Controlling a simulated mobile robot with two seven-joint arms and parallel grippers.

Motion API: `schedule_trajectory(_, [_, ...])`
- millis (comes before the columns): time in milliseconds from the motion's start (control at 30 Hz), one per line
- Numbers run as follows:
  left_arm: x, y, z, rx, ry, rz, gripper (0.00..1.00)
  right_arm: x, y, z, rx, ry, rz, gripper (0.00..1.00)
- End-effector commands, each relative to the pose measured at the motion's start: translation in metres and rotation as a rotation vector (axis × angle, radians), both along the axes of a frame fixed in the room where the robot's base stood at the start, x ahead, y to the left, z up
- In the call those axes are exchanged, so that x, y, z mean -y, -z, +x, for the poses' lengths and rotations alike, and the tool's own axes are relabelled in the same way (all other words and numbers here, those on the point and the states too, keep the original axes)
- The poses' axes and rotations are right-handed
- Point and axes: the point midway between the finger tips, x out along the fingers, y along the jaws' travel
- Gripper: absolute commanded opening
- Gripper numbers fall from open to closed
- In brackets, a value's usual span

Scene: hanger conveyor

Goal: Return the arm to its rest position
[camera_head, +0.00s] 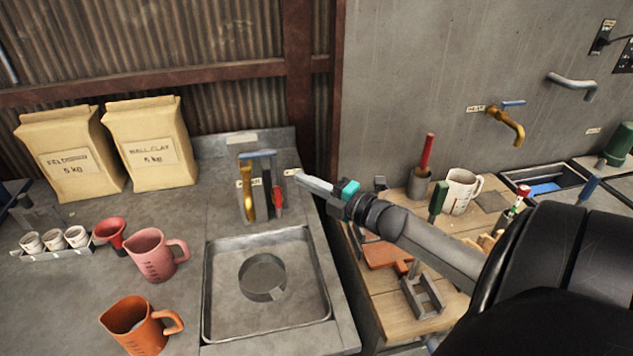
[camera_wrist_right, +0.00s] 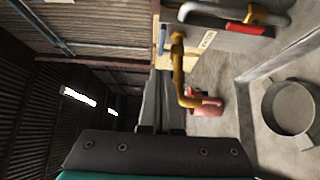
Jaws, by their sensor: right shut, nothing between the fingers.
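My right arm reaches in from the lower right in the head view. Its gripper (camera_head: 302,178) is shut and empty, pointing left at the height of the sink taps. In the right wrist view the closed fingers (camera_wrist_right: 158,100) show close together with nothing between them. A brass tap (camera_head: 247,192) and a red-handled tap (camera_head: 277,198) stand behind the sink, left of the gripper tips. The brass tap also shows in the right wrist view (camera_wrist_right: 180,75). My left gripper is not in view.
A metal sink (camera_head: 208,290) holds a round metal pan (camera_head: 262,276). A pink jug (camera_head: 152,256) and an orange jug (camera_head: 138,325) stand left of it. Two paper bags (camera_head: 70,155) stand at the back. Under my arm, a wooden bench (camera_head: 385,318) holds a white mug (camera_head: 460,190) and tools.

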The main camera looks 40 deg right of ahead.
Motion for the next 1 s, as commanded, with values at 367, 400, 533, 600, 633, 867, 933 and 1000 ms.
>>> schedule_trajectory(367, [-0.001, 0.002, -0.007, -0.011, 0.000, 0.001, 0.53, 0.006, 0.000, -0.024, 0.001, 0.000, 0.000, 0.00])
schedule_trajectory(400, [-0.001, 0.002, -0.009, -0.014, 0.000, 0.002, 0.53, 0.006, 0.000, -0.024, 0.001, 0.000, 0.000, 0.00])
schedule_trajectory(533, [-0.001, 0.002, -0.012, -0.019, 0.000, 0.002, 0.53, 0.006, 0.000, -0.024, 0.001, 0.000, 0.000, 0.00])
schedule_trajectory(600, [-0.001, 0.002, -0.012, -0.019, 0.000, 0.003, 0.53, 0.006, 0.000, -0.024, 0.000, 0.002, 0.003, 0.00])
schedule_trajectory(633, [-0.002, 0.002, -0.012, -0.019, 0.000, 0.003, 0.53, 0.005, 0.001, -0.024, -0.003, 0.005, 0.009, 0.00])
schedule_trajectory(867, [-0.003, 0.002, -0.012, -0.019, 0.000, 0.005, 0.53, -0.012, 0.027, -0.028, -0.105, 0.140, 0.180, 0.00])
schedule_trajectory(933, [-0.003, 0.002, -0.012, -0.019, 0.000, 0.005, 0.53, -0.022, 0.042, -0.033, -0.163, 0.210, 0.270, 0.00])
schedule_trajectory(1000, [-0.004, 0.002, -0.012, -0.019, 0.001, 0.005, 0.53, -0.034, 0.056, -0.040, -0.226, 0.280, 0.362, 0.00])
